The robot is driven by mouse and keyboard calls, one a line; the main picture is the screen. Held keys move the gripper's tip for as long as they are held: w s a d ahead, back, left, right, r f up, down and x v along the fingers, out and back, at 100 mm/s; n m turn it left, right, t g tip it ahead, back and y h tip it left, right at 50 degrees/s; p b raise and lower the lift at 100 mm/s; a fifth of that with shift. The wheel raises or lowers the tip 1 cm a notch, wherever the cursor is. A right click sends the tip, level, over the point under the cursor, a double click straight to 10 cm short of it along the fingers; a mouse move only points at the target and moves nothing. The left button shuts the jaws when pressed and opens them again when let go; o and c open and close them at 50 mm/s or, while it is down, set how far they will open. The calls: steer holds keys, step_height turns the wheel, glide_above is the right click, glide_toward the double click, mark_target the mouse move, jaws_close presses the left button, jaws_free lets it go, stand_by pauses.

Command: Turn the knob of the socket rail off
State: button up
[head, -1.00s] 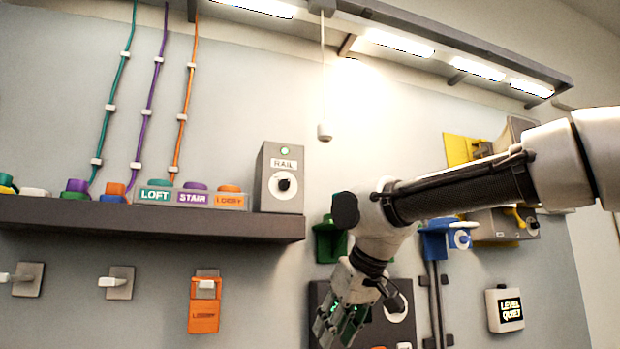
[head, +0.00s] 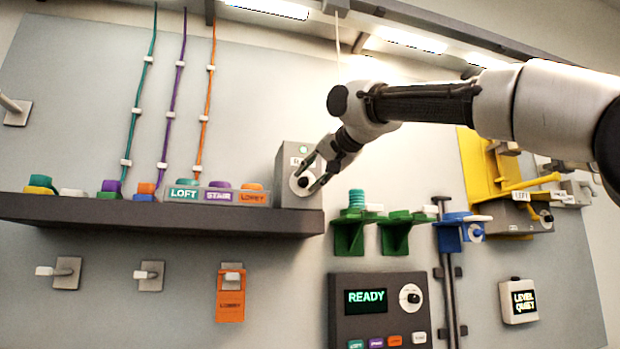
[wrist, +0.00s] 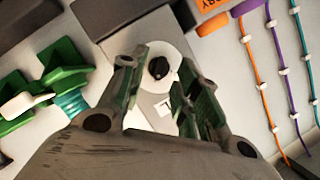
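The socket rail's grey box stands at the right end of the dark shelf, with its label partly hidden by my gripper and a pale green light at its top. Its knob (head: 301,183) is a dark knob on a round white dial. My gripper (head: 313,180) is right in front of the box, its fingers on either side of the dial. In the wrist view, the black knob (wrist: 159,68) lies between and just beyond the two open fingers (wrist: 153,80). I see a gap on both sides; whether anything touches cannot be told.
The dark shelf (head: 150,213) carries the LOFT, STAIR and LOBBY sockets (head: 202,195) left of the box. Green brackets (head: 349,235) and a READY panel (head: 345,330) are at the lower right. Coloured cables run up the wall.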

steer(key=shift+x, duration=0.95)
steer(key=shift+s, duration=0.1)
jaws_close()
